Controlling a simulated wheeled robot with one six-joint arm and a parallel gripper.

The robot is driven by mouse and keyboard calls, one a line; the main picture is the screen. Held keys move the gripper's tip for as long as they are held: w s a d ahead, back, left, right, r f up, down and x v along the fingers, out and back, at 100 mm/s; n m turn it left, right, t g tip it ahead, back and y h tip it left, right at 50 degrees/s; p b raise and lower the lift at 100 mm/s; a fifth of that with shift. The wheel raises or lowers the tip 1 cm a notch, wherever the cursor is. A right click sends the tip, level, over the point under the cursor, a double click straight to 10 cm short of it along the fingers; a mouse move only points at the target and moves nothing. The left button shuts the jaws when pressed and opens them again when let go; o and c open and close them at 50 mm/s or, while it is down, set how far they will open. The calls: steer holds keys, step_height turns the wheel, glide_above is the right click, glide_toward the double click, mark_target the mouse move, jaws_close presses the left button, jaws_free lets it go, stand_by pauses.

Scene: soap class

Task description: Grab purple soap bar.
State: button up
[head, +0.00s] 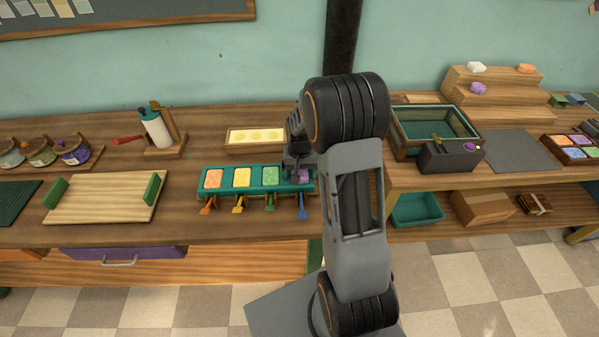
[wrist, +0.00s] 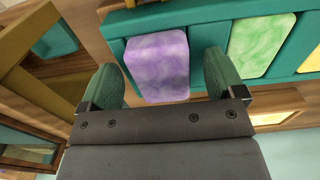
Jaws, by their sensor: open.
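The purple soap bar (head: 304,176) sits in the right-end slot of a teal soap holder (head: 226,190) on the workbench. In the wrist view the marbled purple bar (wrist: 158,64) lies in the teal holder (wrist: 205,34), between my gripper's green finger pads. My gripper (wrist: 161,66) is open, with one pad to each side of the bar and space beside both. In the head view my gripper (head: 298,168) is over the right end of the holder and partly hides the purple bar.
Orange (head: 213,178), yellow (head: 242,177) and green (head: 271,175) bars fill the neighbouring slots. Coloured tabs line the holder's front. A wooden tray (head: 255,137) stands behind it. Another purple soap (head: 478,88) rests on the stepped stand at right. A glass-sided box (head: 408,148) stands right of my arm.

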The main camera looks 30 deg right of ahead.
steer(key=shift+c, duration=0.4)
steer(key=c, duration=1)
steer(key=shift+r, duration=0.1)
